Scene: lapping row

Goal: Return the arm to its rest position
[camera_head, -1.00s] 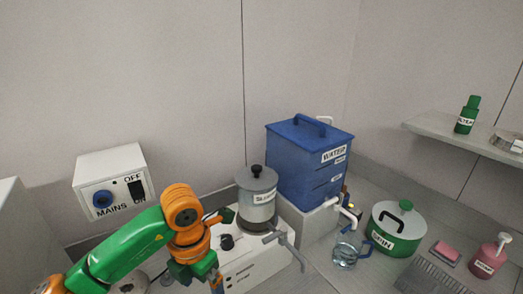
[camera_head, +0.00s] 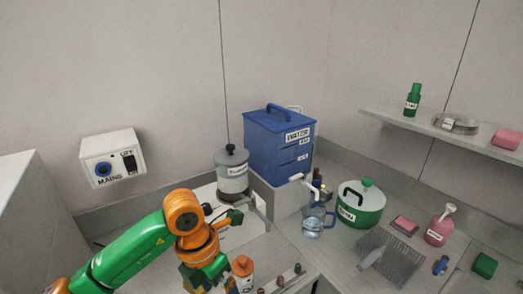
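My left arm, green with orange joints, comes in from the lower left. My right gripper is not in view.
A blue WATER tank (camera_head: 270,150), glass jug (camera_head: 313,223), green-and-white lidded pot (camera_head: 361,208), drying rack (camera_head: 400,262) and pink pump bottle (camera_head: 440,227) stand to the right. A shelf (camera_head: 390,116) juts from the right wall. A mains box (camera_head: 112,158) hangs left.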

